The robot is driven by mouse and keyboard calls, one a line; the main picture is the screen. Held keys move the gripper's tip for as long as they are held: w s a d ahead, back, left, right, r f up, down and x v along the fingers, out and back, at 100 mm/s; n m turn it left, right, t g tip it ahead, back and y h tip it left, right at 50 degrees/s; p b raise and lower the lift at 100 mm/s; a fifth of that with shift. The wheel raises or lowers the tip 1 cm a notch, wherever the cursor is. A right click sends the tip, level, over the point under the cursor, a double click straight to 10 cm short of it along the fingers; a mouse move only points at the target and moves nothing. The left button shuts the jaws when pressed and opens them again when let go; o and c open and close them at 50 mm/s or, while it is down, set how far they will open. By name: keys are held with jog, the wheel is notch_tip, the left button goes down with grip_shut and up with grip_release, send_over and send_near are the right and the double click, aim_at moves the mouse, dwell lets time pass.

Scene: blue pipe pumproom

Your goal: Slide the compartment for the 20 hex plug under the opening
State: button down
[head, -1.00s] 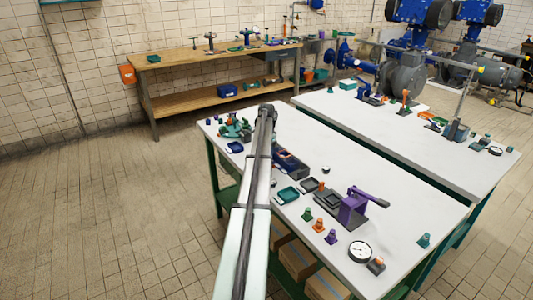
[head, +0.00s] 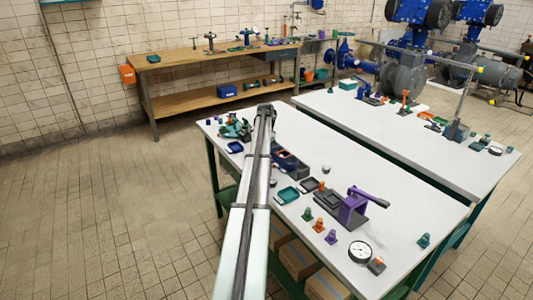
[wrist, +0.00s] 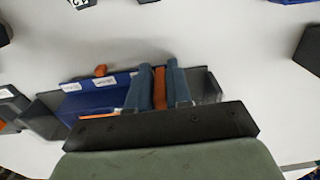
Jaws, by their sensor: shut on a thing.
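The sliding-compartment unit is a dark housing (wrist: 208,88) with a blue slider (wrist: 90,101) that carries white labels; their print is too small to read. In the wrist view my gripper (wrist: 160,72) is over the unit, with its two blue-grey fingers shut on an upright orange tab (wrist: 160,90). A smaller orange piece (wrist: 100,70) stands at the slider's far edge. In the head view the unit (head: 288,160) is on the white table just right of my arm, partly hidden by it. I cannot tell which compartment lies under the opening.
On the white table (head: 400,190), a teal tray (head: 287,195), a purple press (head: 353,207), a gauge (head: 360,251) and several small coloured plugs stand nearer. A blue tray (head: 235,147) lies left of my arm. The table behind the unit is largely clear.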

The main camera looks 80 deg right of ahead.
jog(key=w+d, duration=0.3)
jog(key=shift+w+d, duration=0.3)
jog(key=c, duration=1.2)
grip_release()
jog(key=shift+o, duration=0.4)
jog(key=shift+r, duration=0.15)
notch_tip(320, 180, up, 14)
jog(key=shift+f, duration=0.2)
